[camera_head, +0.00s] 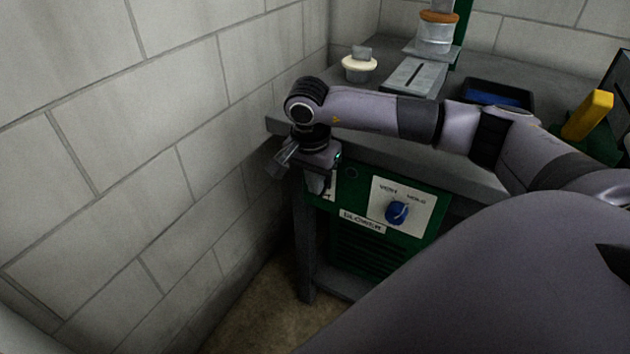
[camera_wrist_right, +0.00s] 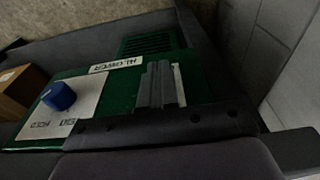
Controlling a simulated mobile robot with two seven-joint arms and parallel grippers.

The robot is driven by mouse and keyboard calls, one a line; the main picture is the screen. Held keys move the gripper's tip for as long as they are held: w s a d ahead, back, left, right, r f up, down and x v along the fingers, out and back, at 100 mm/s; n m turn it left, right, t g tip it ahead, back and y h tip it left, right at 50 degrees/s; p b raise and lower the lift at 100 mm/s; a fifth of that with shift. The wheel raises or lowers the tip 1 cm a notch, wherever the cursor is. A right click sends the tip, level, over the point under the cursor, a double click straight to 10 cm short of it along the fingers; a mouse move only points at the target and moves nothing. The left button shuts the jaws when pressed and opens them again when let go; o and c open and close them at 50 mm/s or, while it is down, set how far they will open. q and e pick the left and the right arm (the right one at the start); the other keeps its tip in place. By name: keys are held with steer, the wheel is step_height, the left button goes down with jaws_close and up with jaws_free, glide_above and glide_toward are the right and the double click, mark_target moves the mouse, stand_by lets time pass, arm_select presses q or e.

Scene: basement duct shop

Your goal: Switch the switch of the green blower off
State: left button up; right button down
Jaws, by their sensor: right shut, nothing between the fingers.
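The green blower (camera_head: 352,184) sits under the bench, with a white "BLOWER" label (camera_head: 362,222) on its front. It also shows in the right wrist view (camera_wrist_right: 120,92). My right gripper (camera_head: 320,184) is shut and empty in front of the panel's left end. In the right wrist view its fingers (camera_wrist_right: 160,85) cover most of a narrow pale plate (camera_wrist_right: 178,84) beside the label. The switch itself is hidden there, so its position cannot be told. Whether the fingers touch the panel cannot be told. My left gripper is not in view.
A blue knob (camera_head: 397,213) on a white plate marked "VENT" and "HOLD" is right of my gripper. A block wall (camera_head: 170,150) stands close on the left. The bench top (camera_head: 290,122) carries a slotted grey box (camera_head: 415,77) and a dark tray (camera_head: 497,92).

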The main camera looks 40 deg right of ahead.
step_height(320, 180, up, 7)
steer(key=shift+s+a, duration=0.2)
steer(key=shift+a, duration=0.25)
stand_by(0.5)
